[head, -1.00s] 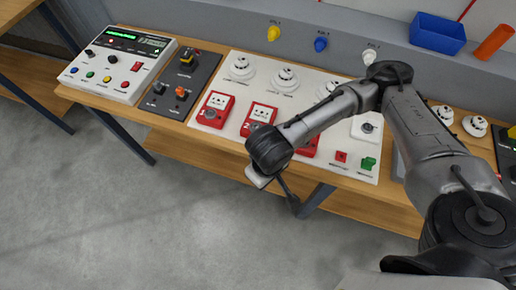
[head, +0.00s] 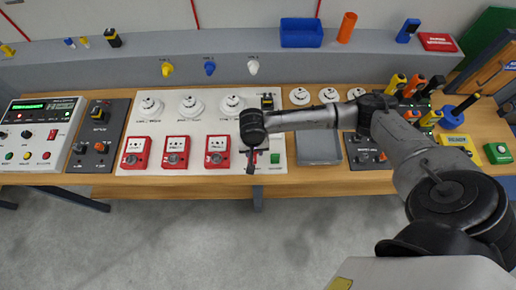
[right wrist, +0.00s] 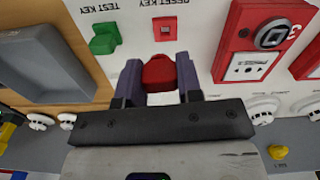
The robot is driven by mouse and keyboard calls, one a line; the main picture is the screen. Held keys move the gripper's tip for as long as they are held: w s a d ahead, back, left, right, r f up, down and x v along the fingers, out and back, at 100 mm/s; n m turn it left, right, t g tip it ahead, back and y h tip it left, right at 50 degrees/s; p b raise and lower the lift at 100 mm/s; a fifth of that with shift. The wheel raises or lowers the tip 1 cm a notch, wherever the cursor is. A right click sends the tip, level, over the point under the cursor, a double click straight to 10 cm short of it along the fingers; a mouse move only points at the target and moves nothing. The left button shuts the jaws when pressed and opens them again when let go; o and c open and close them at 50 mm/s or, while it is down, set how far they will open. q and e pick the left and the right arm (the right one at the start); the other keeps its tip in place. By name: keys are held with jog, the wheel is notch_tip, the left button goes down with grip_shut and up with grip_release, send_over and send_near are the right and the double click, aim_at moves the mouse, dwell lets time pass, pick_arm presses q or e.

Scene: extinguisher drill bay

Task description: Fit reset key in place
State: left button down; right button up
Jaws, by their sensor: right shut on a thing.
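My right gripper (head: 251,160) hangs over the front of the white board (head: 200,117). In the right wrist view its fingers (right wrist: 159,82) are shut on a red key (right wrist: 159,70). The red reset key socket (right wrist: 166,28), with a pale square in its middle, is on the board under the label RESET KEY. The held key appears apart from the socket, on the gripper's side of it. How high it hangs is hard to tell. A green test key block (right wrist: 104,38) sits beside the socket and also shows in the head view (head: 275,158). My left gripper is out of view.
Several red call points (head: 217,152) stand left of my right gripper, one close to the socket in the right wrist view (right wrist: 262,40). A grey tray (head: 319,148) lies to the right. White detectors (head: 190,106) line the board's back. The floor in front is clear.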

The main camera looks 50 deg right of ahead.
jog(key=shift+w+d+m, duration=0.3)
jog(key=shift+d, duration=0.05)
jog(key=shift+w+a+f+m, duration=0.15)
jog(key=shift+w+a+m, duration=0.1)
jog(key=shift+a+m, duration=0.1)
jog(key=shift+d+f+b, duration=0.1)
jog(key=shift+f+b, duration=0.25)
jog(key=shift+b, duration=0.3)
notch_tip(320, 180, down, 3)
jog(key=b, duration=0.3)
jog(key=shift+r, duration=0.2)
jog(key=shift+s+f+b, duration=0.1)
jog(key=shift+f+b, duration=0.8)
jog(key=shift+b, duration=0.65)
jog(key=shift+p, duration=0.5)
jog(key=shift+p, duration=0.4)
